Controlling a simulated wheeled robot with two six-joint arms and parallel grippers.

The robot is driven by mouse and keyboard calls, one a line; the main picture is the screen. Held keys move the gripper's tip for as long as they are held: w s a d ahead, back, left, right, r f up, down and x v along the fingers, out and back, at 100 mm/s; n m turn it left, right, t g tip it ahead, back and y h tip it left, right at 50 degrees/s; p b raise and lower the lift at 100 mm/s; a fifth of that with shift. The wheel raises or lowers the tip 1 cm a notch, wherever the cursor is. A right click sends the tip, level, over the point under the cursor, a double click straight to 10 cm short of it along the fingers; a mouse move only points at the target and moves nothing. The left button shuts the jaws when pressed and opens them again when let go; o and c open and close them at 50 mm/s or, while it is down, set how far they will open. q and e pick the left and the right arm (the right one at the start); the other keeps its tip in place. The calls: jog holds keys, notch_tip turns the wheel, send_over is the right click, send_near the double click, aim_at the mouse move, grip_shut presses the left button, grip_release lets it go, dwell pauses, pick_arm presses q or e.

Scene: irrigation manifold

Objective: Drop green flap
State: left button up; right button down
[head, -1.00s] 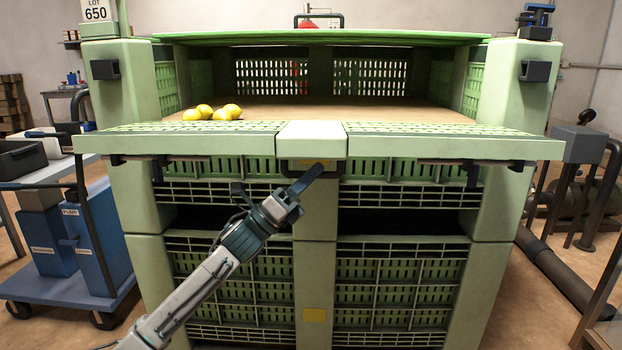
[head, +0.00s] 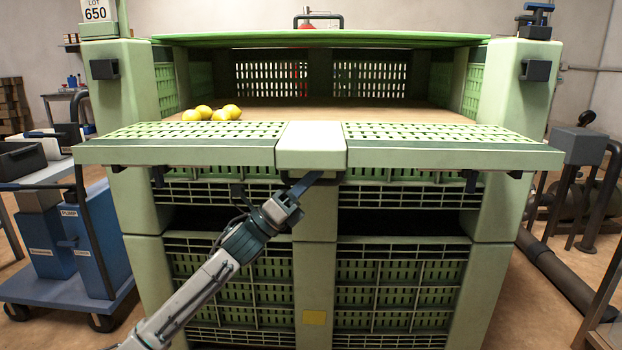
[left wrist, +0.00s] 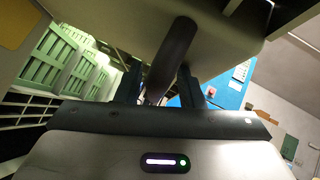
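The green flap (head: 210,136) is the wide slatted front panel of the large green bin. It sticks out toward me, tilted slightly down at its front edge, with a plain pale block (head: 311,146) at its middle. A dark bar handle sits under this block; in the left wrist view the handle (left wrist: 174,55) runs between the two dark fingers. My left gripper (head: 312,181) reaches up from below and is closed around the handle. The fingertips are partly hidden under the flap's edge. My right gripper is not in view.
Several yellow fruits (head: 211,113) lie on the brown bin floor (head: 350,108), left of centre. A blue cart (head: 62,275) stands at the left. A grey box on a stand (head: 577,146) and dark pipes are at the right. Lower bin walls (head: 400,285) lie behind my arm.

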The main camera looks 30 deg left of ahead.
pick_arm(q)
jog(key=shift+b+v, duration=0.65)
jog(key=shift+v, duration=0.55)
jog(key=p+v, duration=0.2)
jog(key=v, duration=0.6)
jog(key=shift+a, duration=0.15)
jog(key=shift+s+f, duration=0.1)
jog(key=shift+s, duration=0.05)
